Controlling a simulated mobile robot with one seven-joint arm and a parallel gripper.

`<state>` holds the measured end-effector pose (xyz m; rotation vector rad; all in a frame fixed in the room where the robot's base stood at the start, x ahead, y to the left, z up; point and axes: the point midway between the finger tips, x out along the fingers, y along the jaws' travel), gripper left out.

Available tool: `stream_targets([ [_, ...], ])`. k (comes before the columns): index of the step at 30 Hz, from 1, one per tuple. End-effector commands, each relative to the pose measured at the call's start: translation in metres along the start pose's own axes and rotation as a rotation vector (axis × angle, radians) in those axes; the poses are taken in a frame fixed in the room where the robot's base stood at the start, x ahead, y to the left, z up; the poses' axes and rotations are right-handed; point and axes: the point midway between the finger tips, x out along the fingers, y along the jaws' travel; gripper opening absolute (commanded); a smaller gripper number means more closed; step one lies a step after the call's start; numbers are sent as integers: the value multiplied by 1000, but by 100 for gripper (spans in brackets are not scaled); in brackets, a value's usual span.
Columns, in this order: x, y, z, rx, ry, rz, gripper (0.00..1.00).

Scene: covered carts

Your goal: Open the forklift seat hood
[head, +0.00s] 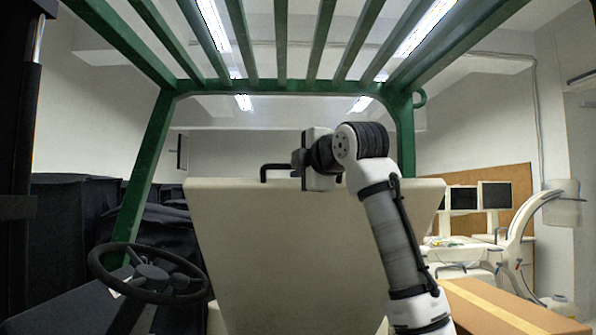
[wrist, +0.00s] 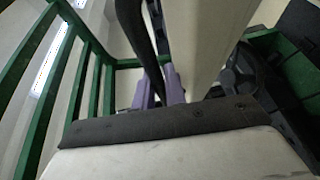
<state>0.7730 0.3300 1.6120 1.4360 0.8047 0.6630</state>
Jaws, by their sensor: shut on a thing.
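The forklift seat hood (head: 280,250) is a large beige panel standing steeply tilted up in the middle of the head view. In the wrist view the hood (wrist: 205,50) runs edge-on beside the fingers. A black bar handle (head: 272,167) is on its top edge; it shows as a dark bar in the wrist view (wrist: 138,35). My gripper (head: 299,168) is at the hood's top edge, at the handle's right part. In the wrist view my gripper's purple fingers (wrist: 160,88) are shut around the handle. The exact contact is partly hidden.
A black steering wheel (head: 148,273) is left of the hood. The green overhead guard (head: 285,86) has bars above and posts on both sides. Dark covered carts (head: 75,230) stand at left. A cardboard box (head: 500,305) and white equipment with monitors (head: 495,195) are at right.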

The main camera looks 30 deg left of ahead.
Motion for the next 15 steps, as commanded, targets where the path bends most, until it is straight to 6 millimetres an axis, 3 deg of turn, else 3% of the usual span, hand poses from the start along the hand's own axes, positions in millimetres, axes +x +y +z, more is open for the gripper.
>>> stream_targets([
  [7,0,-1,0,-1,0,-3,0],
  [8,0,-1,0,-1,0,-3,14],
  [12,0,-1,0,0,0,-2,32],
  [15,1,-1,0,0,0,-3,34],
])
